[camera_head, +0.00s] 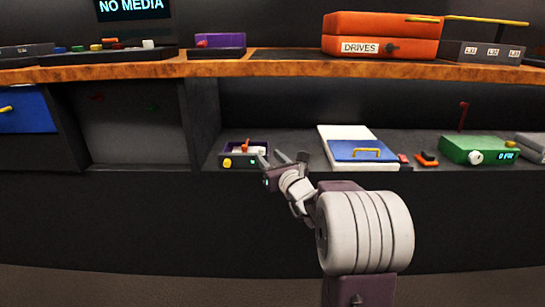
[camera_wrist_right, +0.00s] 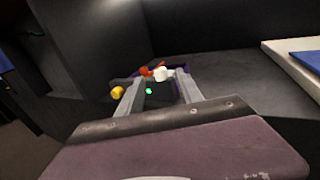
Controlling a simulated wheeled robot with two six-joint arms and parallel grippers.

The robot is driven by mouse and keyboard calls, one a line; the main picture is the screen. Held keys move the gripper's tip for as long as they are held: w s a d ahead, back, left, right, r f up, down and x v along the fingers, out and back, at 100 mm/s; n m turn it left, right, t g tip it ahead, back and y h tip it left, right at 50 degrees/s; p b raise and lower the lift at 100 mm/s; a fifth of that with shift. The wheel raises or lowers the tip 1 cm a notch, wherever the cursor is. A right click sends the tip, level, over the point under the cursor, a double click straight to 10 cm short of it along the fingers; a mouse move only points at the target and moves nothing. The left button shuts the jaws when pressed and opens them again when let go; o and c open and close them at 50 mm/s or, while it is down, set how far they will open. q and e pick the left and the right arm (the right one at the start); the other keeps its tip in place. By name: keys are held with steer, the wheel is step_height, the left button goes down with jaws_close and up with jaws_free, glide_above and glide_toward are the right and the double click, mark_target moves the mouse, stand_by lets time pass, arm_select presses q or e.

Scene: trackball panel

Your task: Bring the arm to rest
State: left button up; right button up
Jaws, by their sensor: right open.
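The trackball panel (camera_head: 230,161) is a small dark box on the lower shelf, with a purple inside, a white ball, a red part and a yellow knob on its front. It also shows in the right wrist view (camera_wrist_right: 163,95), where a small green light glows on its front. My right gripper (camera_head: 270,157) is open, with its fingers pointing toward the panel from its front right. In the right wrist view the two fingers (camera_wrist_right: 160,80) are spread, with the panel seen between and beyond them. I see nothing held in them. My left gripper is not in view.
Right of the panel lies a white case with a blue flap and yellow handle (camera_head: 362,151). Further right is a green box (camera_head: 478,150). The wooden-edged upper shelf (camera_head: 270,69) holds an orange drives box (camera_head: 380,36). A dark divider (camera_head: 200,118) stands left of the panel.

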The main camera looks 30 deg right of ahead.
steer(key=s, duration=0.2)
steer(key=shift+s+a, duration=0.15)
steer(key=shift+s, duration=0.15)
